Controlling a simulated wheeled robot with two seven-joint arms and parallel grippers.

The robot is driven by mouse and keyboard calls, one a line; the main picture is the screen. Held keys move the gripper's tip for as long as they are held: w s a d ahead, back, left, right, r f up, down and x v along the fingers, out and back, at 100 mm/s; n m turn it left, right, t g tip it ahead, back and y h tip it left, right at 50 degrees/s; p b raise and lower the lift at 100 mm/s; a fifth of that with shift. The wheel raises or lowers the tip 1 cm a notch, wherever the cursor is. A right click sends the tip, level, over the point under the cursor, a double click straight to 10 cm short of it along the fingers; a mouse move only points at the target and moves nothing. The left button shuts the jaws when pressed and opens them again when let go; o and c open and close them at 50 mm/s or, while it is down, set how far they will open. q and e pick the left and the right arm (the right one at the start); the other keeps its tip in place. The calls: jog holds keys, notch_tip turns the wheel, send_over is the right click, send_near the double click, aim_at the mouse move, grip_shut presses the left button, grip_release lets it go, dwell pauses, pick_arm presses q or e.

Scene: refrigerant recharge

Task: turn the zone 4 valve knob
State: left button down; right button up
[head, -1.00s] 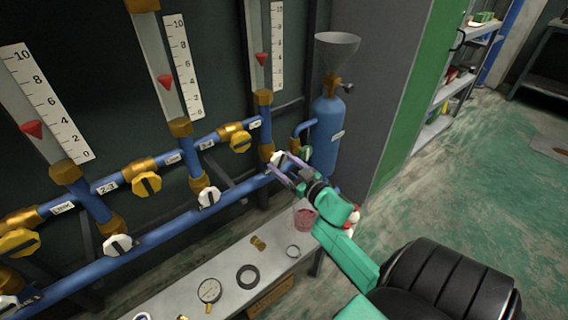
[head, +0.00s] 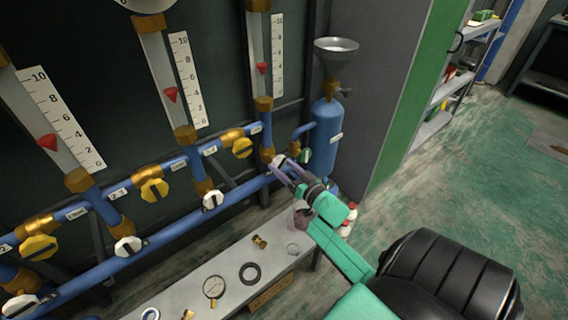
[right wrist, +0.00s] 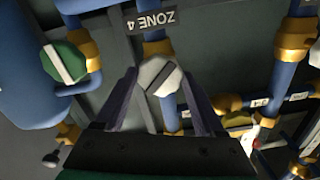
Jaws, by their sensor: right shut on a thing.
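The zone 4 valve knob (right wrist: 160,78) is white with a dark slanted groove. It is on the blue pipe, by the upside-down ZONE 4 label (right wrist: 152,20) in the right wrist view. My right gripper (head: 279,164) comes in from the lower right in the head view. In the right wrist view its two purple-grey fingers stand on either side of the knob, and it is shut on it. My left gripper is not in view.
A green knob (right wrist: 64,62) is close beside the fingers, by the blue cylinder (head: 326,140) with a funnel. More white knobs (head: 213,200) and yellow valve knobs (head: 154,190) line the pipes. A grey bench (head: 228,284) below holds a gauge (head: 213,287) and rings.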

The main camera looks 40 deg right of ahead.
jog(key=shift+a+m+p, duration=0.15)
jog(key=shift+m+p, duration=0.15)
jog(key=shift+p, duration=0.05)
jog(key=shift+m+p, duration=0.9)
jog(key=shift+m, duration=0.6)
jog(key=shift+m+p, duration=0.3)
jog(key=shift+p, duration=0.1)
jog(key=shift+f, duration=0.15)
